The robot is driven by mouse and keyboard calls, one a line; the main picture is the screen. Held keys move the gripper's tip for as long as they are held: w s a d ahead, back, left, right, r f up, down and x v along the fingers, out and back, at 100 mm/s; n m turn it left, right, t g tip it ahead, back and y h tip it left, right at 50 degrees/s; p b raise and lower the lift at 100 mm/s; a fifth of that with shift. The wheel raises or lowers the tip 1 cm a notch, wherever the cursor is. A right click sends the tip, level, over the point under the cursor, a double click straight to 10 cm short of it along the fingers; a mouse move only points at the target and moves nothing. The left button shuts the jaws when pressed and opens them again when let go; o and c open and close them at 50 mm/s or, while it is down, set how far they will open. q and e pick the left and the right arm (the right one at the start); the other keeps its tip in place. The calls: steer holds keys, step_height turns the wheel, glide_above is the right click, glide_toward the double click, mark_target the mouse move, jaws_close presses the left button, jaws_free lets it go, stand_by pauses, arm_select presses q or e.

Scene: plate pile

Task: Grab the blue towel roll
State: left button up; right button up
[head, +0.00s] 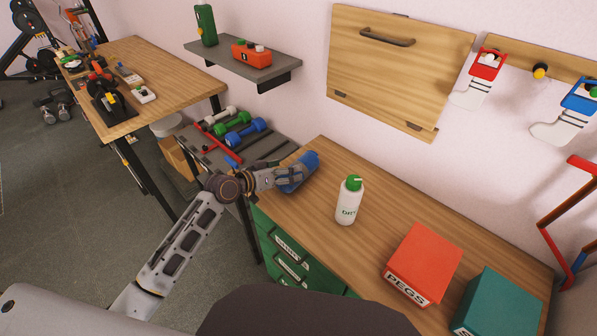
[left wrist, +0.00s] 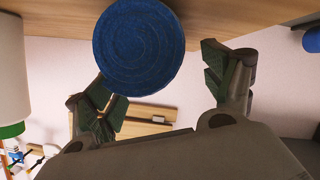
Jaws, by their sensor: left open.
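The blue towel roll (head: 309,160) lies at the left end of the wooden worktop, partly hidden by my left gripper (head: 287,180). In the left wrist view the roll's round, spiral-wound end (left wrist: 138,45) faces the camera. My left gripper (left wrist: 160,78) is open there, with one finger on each side. The roll sits nearer the left finger, overlapping its tip in the picture, and a clear gap shows to the right finger. I cannot tell whether the left finger touches it. My right gripper is not in view.
A white bottle with a green cap (head: 349,200) stands right of the roll. A red box (head: 424,262) and a teal box (head: 498,305) are farther right. Several dumbbells (head: 238,124) lie on a grey rack behind to the left. Worktop between roll and bottle is clear.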

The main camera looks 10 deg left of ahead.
arm_select(q)
steer(key=shift+w+d+f, duration=0.2)
steer(key=shift+w+d, duration=0.25)
steer(key=shift+d, duration=0.15)
steer(key=shift+w+d+f, duration=0.15)
steer(key=shift+w+d, duration=0.1)
steer(key=shift+w, duration=0.05)
steer(key=shift+w+d+f, duration=0.2)
steer(key=shift+w+d, duration=0.15)
steer(key=shift+w, duration=0.05)
steer(key=shift+w+d+f, duration=0.1)
steer(key=shift+w, duration=0.05)
steer(key=shift+c, duration=0.2)
steer(key=c, duration=1.2)
steer(key=shift+r, duration=0.7)
step_height(320, 180, up, 8)
steer(key=shift+f+p, duration=0.1)
steer(key=shift+p, duration=0.25)
steer(key=shift+r, duration=0.4)
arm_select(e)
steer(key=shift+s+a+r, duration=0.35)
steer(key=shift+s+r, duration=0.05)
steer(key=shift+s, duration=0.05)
